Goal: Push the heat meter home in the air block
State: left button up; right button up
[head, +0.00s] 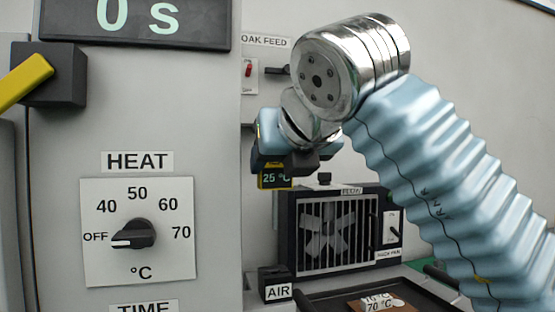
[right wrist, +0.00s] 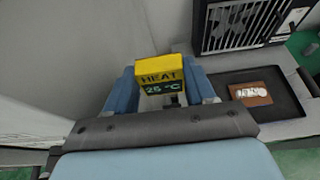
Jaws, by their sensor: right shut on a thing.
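The heat meter (head: 275,181) is a small yellow and black block with a green "25 °C" display. My right gripper (head: 282,160) is shut on it and holds it in the air. In the right wrist view the meter's yellow top (right wrist: 160,67) reads "HEAT" and sits between my blue fingers. The air block (head: 273,277) is a small black block with a white "AIR" label, standing below the meter in the head view, with a visible gap between them. In the right wrist view I cannot make out the air block for certain. My left gripper is not in view.
A black fan unit (head: 335,232) with a grille stands behind and right of the air block. A dark tray (head: 315,300) with a brown labelled piece (head: 380,305) lies at the front right. The grey panel with the HEAT dial (head: 136,234) rises on the left.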

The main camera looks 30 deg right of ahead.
aim_at(276, 201)
jog(key=shift+f+b, duration=2.25)
jog(key=shift+f, duration=0.55)
jog(key=shift+f+b, duration=2.15)
jog(key=shift+f, duration=0.4)
jog(key=o, duration=1.1)
